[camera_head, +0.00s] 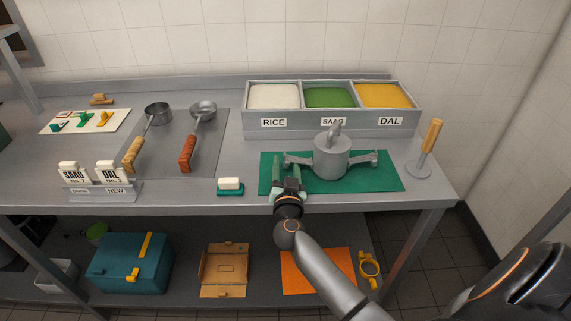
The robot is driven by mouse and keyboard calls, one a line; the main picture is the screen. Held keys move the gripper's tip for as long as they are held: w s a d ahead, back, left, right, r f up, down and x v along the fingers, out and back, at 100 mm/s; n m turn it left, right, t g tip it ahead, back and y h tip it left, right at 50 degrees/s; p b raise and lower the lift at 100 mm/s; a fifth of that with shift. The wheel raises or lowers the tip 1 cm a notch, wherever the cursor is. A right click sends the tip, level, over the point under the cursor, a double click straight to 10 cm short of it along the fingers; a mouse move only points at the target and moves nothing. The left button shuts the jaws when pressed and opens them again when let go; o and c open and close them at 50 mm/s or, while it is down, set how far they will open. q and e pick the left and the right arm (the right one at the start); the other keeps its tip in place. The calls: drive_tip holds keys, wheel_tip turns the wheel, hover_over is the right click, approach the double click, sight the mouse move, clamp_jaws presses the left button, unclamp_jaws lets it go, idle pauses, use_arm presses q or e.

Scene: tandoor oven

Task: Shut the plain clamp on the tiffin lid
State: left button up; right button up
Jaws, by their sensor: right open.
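The grey metal tiffin (332,160) stands upright on a green mat (385,182), its lid topped by a handle (334,130). A grey clamp arm (300,158) sticks out from its left side, and another (362,161) sticks out from its right side. Both look swung outward. I cannot tell from markings which is the plain one. My right gripper (287,172) is open at the mat's left part, its green-tipped fingers pointing away from me, close to the outer end of the left clamp arm. Contact cannot be told. My left gripper is not in view.
Behind the tiffin stands a bin of RICE, SAAG and DAL (300,125). Left are a white-topped block (230,186), two ladles (192,140) and label cards (108,173). A wooden-handled tool (428,145) stands right. The mat's right front is clear.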

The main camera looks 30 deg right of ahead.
clamp_jaws()
idle(0.4)
idle(1.0)
